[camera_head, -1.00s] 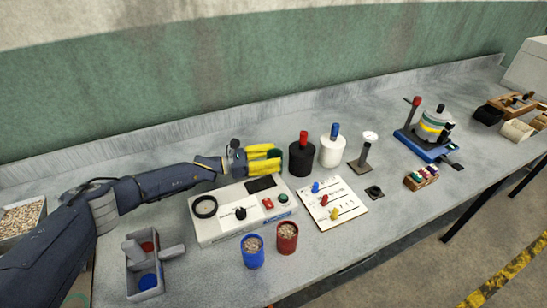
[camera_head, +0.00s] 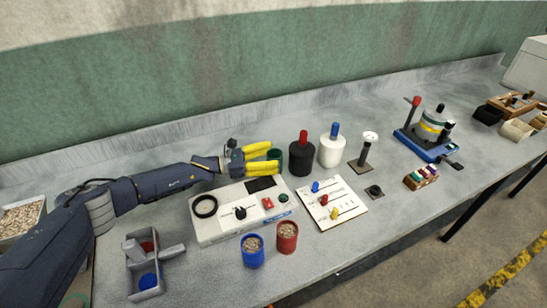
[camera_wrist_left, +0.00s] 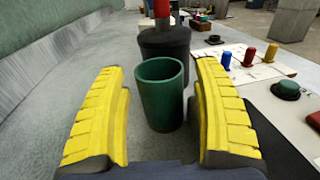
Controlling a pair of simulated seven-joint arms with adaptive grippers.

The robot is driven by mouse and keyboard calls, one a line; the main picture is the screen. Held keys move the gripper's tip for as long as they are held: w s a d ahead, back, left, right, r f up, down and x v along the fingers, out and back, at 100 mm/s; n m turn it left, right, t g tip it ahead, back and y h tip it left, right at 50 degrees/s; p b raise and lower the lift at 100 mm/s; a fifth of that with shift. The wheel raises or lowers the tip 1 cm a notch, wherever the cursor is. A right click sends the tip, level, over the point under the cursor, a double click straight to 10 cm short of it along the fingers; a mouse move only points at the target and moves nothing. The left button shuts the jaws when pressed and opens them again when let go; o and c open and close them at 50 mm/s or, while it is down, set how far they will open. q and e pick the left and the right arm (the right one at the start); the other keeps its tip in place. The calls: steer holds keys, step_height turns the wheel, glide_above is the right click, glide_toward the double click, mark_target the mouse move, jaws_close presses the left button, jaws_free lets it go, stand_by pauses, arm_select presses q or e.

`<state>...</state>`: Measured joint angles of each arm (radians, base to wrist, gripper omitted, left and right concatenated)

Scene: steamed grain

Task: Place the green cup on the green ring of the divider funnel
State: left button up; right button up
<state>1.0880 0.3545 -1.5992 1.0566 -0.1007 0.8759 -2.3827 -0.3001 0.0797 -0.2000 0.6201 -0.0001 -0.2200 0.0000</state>
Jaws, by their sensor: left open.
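The green cup (camera_head: 275,156) stands upright on the bench just left of a black canister. The left wrist view shows this cup (camera_wrist_left: 161,95) with its open top up, in front of the canister. My left gripper (camera_head: 270,156) is open, and its yellow fingers (camera_wrist_left: 161,115) lie on either side of the cup with a gap on each side. A stacked grey cylinder (camera_head: 433,124) with a green and a yellow band stands on a blue base at the right, and looks like the divider funnel. My right gripper is not in view.
The black canister (camera_head: 301,158) and a white canister (camera_head: 331,150) stand right of the cup. A control box (camera_head: 225,228) lies in front of the gripper. A lever board (camera_head: 318,215), a small stand (camera_head: 365,152) and blue (camera_head: 252,258) and red (camera_head: 287,241) grain cups are nearby.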

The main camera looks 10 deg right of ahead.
arm_select(q)
steer(key=shift+s+a, duration=0.15)
steer(key=shift+a, duration=0.9)
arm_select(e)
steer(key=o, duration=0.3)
arm_select(q)
steer(key=shift+s+a, duration=0.1)
steer(key=shift+a, duration=0.45)
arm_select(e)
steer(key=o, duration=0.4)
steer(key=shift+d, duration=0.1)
